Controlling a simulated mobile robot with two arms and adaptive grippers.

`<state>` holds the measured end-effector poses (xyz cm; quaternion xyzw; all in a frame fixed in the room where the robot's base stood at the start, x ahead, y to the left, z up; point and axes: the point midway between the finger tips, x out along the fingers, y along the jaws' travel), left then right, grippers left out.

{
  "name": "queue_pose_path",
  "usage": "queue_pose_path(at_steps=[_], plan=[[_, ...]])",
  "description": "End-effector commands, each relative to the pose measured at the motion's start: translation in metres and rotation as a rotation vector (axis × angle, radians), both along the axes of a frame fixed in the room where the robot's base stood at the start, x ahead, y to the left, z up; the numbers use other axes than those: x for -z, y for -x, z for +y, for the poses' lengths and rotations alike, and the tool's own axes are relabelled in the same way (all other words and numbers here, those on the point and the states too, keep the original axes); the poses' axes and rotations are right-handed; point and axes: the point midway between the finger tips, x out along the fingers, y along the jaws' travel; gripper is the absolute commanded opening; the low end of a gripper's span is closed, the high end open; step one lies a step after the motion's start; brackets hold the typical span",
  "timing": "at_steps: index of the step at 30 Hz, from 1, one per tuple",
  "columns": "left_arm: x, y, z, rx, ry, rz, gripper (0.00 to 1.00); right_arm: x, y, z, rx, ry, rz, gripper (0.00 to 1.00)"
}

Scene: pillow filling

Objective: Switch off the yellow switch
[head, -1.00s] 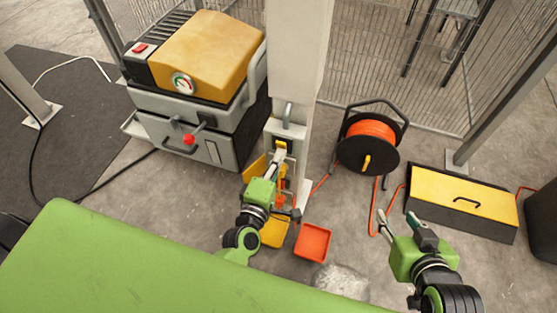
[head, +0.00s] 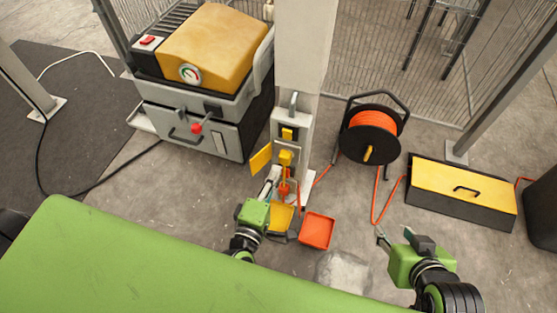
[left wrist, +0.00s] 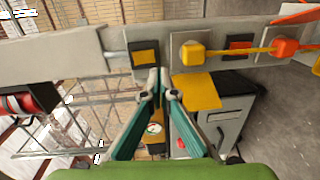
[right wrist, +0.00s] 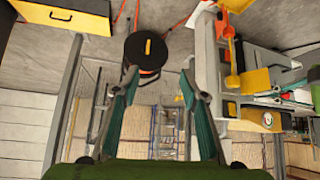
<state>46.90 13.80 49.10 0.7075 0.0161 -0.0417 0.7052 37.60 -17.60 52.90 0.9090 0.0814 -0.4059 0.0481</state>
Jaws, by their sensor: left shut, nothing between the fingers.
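The yellow switch (head: 287,133) sits in a dark frame on the grey box of the white column. It also shows in the left wrist view (left wrist: 145,57); I cannot tell its on or off position. Below it are a yellow plug (head: 286,157) and an orange plug (left wrist: 285,47), with a yellow cable between them. My left gripper (head: 268,187) is shut and empty, below and left of the switch and apart from it. Its fingertips (left wrist: 157,97) meet in the left wrist view. My right gripper (right wrist: 158,75) is open and empty, low at the right in the head view.
A yellow flap (head: 261,158) sticks out left of the column box. A grey machine with a yellow lid (head: 208,50) stands at the left. An orange cable reel (head: 370,122), a yellow-lidded box (head: 462,183) and an orange tray (head: 317,231) stand at the right.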

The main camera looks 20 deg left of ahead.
Motion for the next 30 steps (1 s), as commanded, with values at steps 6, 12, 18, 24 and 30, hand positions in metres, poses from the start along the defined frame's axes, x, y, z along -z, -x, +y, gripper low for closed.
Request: queue_pose_path(at_steps=[6,12,18,24,30], plan=[[0.005,0.034,0.001,0.001,-0.002,0.002,0.00,0.007,0.012,-0.004,0.005,0.012,0.058,0.40],[0.006,0.044,0.002,0.001,-0.001,0.000,0.00,0.009,0.016,-0.005,0.006,0.016,0.075,0.40],[0.006,0.044,0.002,0.000,0.000,0.000,0.00,0.009,0.016,-0.005,0.006,0.017,0.076,0.40],[0.006,0.044,0.002,0.000,0.000,0.000,0.00,0.009,0.016,-0.005,0.006,0.016,0.076,0.40],[0.005,0.043,0.001,0.007,-0.008,0.001,0.00,0.009,0.015,-0.006,0.006,0.017,0.074,0.40]])
